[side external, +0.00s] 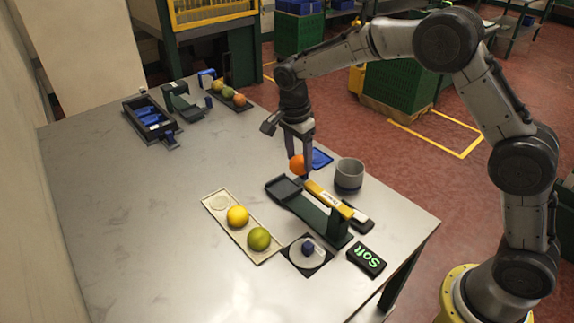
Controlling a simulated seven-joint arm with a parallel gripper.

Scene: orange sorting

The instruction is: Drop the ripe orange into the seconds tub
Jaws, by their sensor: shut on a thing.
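My gripper (303,160) points down over the middle of the table and is shut on the ripe orange (296,166), which is bright orange and partly covered by the fingers. The orange appears held above the tabletop, though its exact height is hard to tell. A round grey tub (350,172) with a darker lower band stands upright to the right of my gripper, apart from it. I take it as the seconds tub; no label on it is readable. Its inside bottom is hidden.
A pale tray (218,222) holds a yellow fruit (238,216) and a green fruit (259,239), with one empty hollow. A dark green stand with a yellow bar (329,199) is in front of the tub. A blue-edged mat (320,157) lies behind.

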